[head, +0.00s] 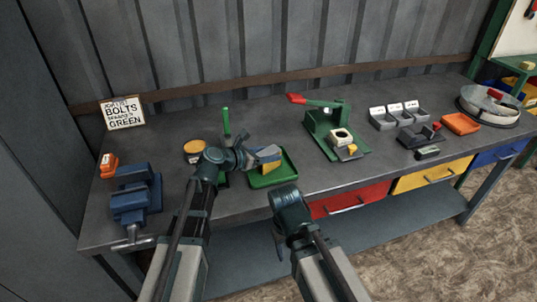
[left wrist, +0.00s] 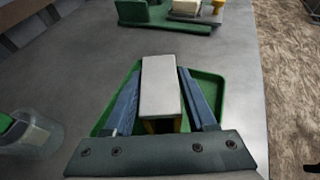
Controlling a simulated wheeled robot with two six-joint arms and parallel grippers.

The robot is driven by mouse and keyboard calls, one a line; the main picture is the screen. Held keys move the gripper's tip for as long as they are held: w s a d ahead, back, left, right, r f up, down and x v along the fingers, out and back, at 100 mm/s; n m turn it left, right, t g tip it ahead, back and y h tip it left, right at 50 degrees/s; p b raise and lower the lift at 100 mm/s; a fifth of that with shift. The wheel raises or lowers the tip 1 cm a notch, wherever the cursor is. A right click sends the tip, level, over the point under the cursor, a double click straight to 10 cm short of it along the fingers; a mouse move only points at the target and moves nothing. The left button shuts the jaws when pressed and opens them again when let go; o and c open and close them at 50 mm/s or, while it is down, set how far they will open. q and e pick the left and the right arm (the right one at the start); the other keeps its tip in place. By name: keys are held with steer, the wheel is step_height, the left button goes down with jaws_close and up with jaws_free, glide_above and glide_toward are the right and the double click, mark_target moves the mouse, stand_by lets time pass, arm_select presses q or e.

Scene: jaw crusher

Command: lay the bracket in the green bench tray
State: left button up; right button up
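The bracket (left wrist: 161,88) shows as a pale grey block with yellow below it in the left wrist view. In the head view its yellow side (head: 271,168) shows at my left gripper (head: 266,158). The blue fingers of that gripper (left wrist: 161,80) lie along both sides of the bracket and meet it near their tips. The green bench tray (head: 285,175) is under the bracket, and its rim shows around the fingers in the left wrist view (left wrist: 212,84). I cannot tell whether the bracket touches the tray floor. My right gripper (head: 280,242) hangs before the bench edge, its fingers mostly hidden.
A green press with a red handle (head: 325,125) stands right of the tray. A blue vise (head: 136,195) and an orange item (head: 108,165) are at the left. A round yellow-topped container (head: 194,149) is behind my left arm. Small grey bins (head: 398,117) stand farther right.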

arm_select(q)
steer(key=shift+o, duration=1.4)
steer(key=shift+r, duration=0.1)
steer(key=shift+s+a+r+p, duration=0.15)
steer(key=shift+a+r+p, duration=0.05)
steer(key=shift+r+p, duration=0.1)
steer(key=p+v, duration=0.4)
steer(key=v, duration=0.7)
steer(key=shift+s+a, duration=0.15)
steer(key=shift+s, duration=0.05)
